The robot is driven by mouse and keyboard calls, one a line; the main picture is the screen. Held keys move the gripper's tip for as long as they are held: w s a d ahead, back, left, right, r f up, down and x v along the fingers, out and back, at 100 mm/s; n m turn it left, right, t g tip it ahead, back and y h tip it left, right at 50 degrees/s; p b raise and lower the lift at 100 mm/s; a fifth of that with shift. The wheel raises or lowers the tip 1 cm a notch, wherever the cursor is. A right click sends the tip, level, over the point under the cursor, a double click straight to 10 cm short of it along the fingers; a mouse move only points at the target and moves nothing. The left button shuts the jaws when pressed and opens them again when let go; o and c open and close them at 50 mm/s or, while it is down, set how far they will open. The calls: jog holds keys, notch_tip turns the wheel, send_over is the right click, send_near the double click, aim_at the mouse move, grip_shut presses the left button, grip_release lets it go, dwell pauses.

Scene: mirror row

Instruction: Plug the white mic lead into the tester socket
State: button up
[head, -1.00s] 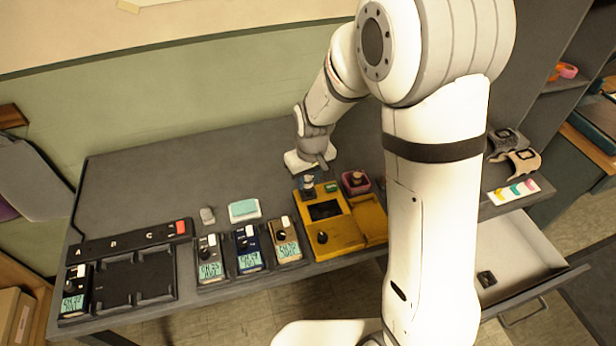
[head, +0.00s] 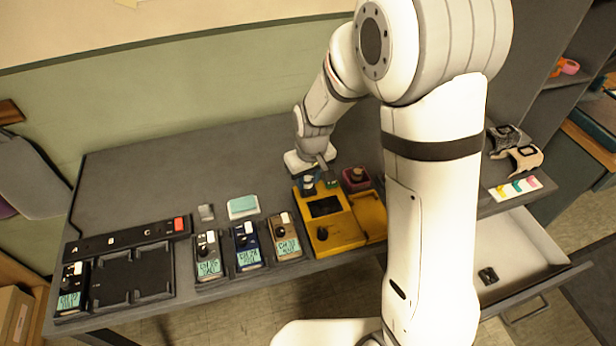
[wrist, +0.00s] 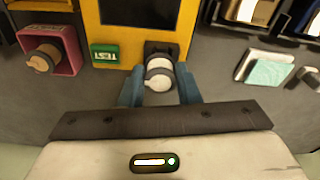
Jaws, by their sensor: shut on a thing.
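The yellow tester (head: 342,232) stands at the table's front edge, with a dark screen and a knob. Its black socket (wrist: 161,47) is on the edge facing my gripper in the wrist view. The white mic lead's plug (wrist: 159,76) has a grey band and lies between my blue fingers, lined up with the socket. Its front end meets or overlaps the socket; I cannot tell how deep it sits. My gripper (wrist: 160,91) is shut on this plug. In the head view my gripper (head: 311,179) is just behind the tester.
A pink holder (wrist: 68,38) with a tan-ended plug (wrist: 41,59) stands close beside the tester. A green TEST label (wrist: 107,55) lies between them. A teal-topped block (head: 243,207) and several handheld packs (head: 247,250) are left of the tester. An open drawer (head: 520,245) is at right.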

jog(key=o, duration=1)
jog(key=shift+s+d+r, duration=0.1)
jog(key=shift+s+r, duration=0.1)
jog(key=shift+r, duration=1.75)
jog(key=shift+s+d+r, duration=0.1)
jog(key=shift+s+r, duration=0.1)
jog(key=shift+r, duration=1.7)
jog(key=shift+s+d+r, duration=0.1)
jog(key=shift+d+r, duration=0.05)
jog(key=s+d+r+m, duration=0.2)
jog(key=s+d, duration=0.2)
jog(key=s, duration=0.2)
jog(key=s+d+r+m+t, duration=0.1)
jog(key=s+d+r, duration=0.2)
jog(key=s+d, duration=0.2)
jog(key=s+d+r+m, duration=0.2)
jog(key=s+d+r, duration=0.1)
jog(key=s, duration=0.4)
jog(key=shift+d+r+m+h, duration=0.1)
jog(key=shift+d+m+h, duration=0.2)
jog(key=shift+d, duration=0.4)
